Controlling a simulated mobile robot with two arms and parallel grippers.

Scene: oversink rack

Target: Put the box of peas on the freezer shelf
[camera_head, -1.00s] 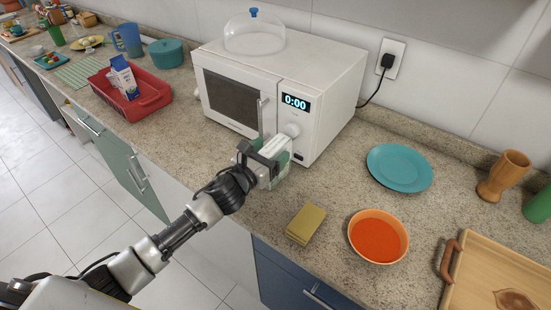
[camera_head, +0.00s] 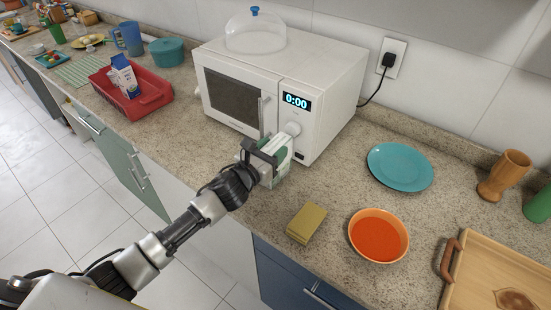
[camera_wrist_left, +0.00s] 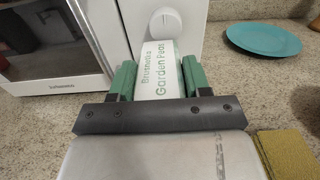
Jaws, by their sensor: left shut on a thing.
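The box of peas is white and green with the printed words "Garden Peas". In the left wrist view the box (camera_wrist_left: 158,72) stands between the two green fingers of my left gripper (camera_wrist_left: 154,80). In the head view the box (camera_head: 283,146) is partly hidden by my left gripper (camera_head: 272,158), which is shut on it in front of the microwave's right side. The box is held above the counter or close to it; I cannot tell if it touches. No freezer or freezer shelf shows. My right gripper is not in view.
A white microwave (camera_head: 330,92) with a glass dome on top stands directly behind the box. A teal plate (camera_head: 400,168), an orange bowl (camera_head: 378,236), a yellow sponge (camera_head: 306,223) and a wooden tray (camera_head: 495,270) lie to the right. A red bin (camera_head: 155,97) is at the left.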

